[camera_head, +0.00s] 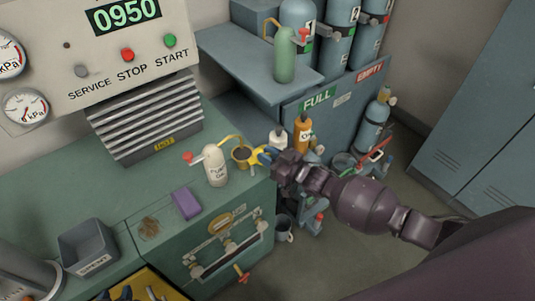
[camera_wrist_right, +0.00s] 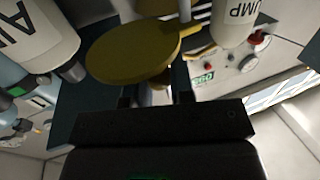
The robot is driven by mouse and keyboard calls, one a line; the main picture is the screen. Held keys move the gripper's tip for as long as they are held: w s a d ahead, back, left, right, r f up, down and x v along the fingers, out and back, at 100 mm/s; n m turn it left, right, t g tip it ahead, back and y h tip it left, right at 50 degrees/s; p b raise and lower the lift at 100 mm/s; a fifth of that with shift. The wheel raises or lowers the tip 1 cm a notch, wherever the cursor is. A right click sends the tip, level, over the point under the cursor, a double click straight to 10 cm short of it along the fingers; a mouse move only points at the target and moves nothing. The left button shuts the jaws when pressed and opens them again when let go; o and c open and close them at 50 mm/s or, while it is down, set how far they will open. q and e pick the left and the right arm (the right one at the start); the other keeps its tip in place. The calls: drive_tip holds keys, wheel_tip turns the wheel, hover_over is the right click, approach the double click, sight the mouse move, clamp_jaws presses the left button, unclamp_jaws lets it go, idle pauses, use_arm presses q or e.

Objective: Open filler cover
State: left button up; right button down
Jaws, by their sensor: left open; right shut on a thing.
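The filler (camera_head: 242,158) is a small brown cup with a dark inside, at the right end of the green bench in the head view. The yellow filler cover (camera_head: 258,156) stands raised at its right side, partly hidden by my gripper. In the right wrist view the cover (camera_wrist_right: 135,50) is a large yellow disc with a tab pointing right. My right gripper (camera_head: 270,157) is shut on the cover's edge; in the wrist view its dark fingers (camera_wrist_right: 155,97) reach the disc's lower edge, and the exact contact is unclear. My left gripper is not in view.
A white pump bottle (camera_head: 215,167) with a red nozzle stands just left of the filler. A purple block (camera_head: 186,204) and a grey bin (camera_head: 88,247) lie further left. Orange and white bottles (camera_head: 302,132) stand behind the gripper. Gas cylinders (camera_head: 340,35) stand at the back.

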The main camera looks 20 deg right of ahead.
drive_tip(key=c, duration=1)
unclamp_jaws()
drive_tip(key=v, duration=1)
drive_tip(key=shift+s+d, duration=0.3)
